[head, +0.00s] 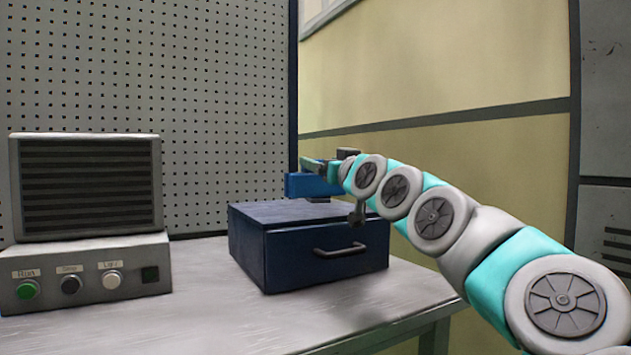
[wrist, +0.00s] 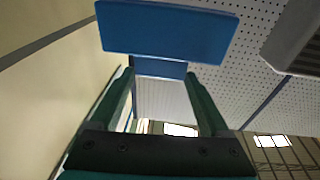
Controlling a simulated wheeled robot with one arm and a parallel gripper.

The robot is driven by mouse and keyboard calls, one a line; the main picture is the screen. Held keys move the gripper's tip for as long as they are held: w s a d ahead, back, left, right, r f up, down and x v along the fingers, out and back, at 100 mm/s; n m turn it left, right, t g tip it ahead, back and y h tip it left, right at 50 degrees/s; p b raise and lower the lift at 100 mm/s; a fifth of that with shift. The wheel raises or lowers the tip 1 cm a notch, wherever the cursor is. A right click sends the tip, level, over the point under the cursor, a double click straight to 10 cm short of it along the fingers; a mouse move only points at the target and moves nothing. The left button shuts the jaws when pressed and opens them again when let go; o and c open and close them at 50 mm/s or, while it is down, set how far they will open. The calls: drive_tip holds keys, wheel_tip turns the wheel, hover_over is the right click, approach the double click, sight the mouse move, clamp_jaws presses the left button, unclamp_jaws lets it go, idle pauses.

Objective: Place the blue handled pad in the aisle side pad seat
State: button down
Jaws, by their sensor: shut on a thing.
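The blue handled pad (head: 303,185) is above the dark blue drawer box in the head view, near its back edge. It also shows in the wrist view as a wide blue block (wrist: 165,30) with a smaller blue part between my fingers. My gripper (wrist: 158,74) is shut on the pad; its two green fingers stand on either side of that smaller part. In the head view my gripper (head: 318,166) is small and partly hidden by my arm. I cannot make out the aisle side pad seat in either view.
The dark blue box (head: 250,240) with a drawer handle stands on the grey bench (head: 215,320). A control box (head: 90,270) with buttons and a vented unit (head: 88,185) stand at the left. A perforated panel (head: 230,90) rises behind. The bench front is clear.

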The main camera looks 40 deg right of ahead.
drive_tip(key=shift+w+d+f+p, duration=0.3)
drive_tip(key=shift+w+d+f, duration=0.45)
drive_tip(key=shift+w, duration=0.35)
drive_tip(key=shift+w+d+f+p, duration=0.3)
drive_tip(key=shift+w+d+f, duration=0.35)
drive_tip(key=shift+w+d, duration=0.35)
drive_tip(key=shift+w+d+f+p, duration=0.3)
drive_tip(key=shift+w+d+f, duration=0.4)
drive_tip(key=shift+w, duration=0.5)
drive_tip(key=shift+f, duration=0.2)
unclamp_jaws()
drive_tip(key=shift+r, duration=0.1)
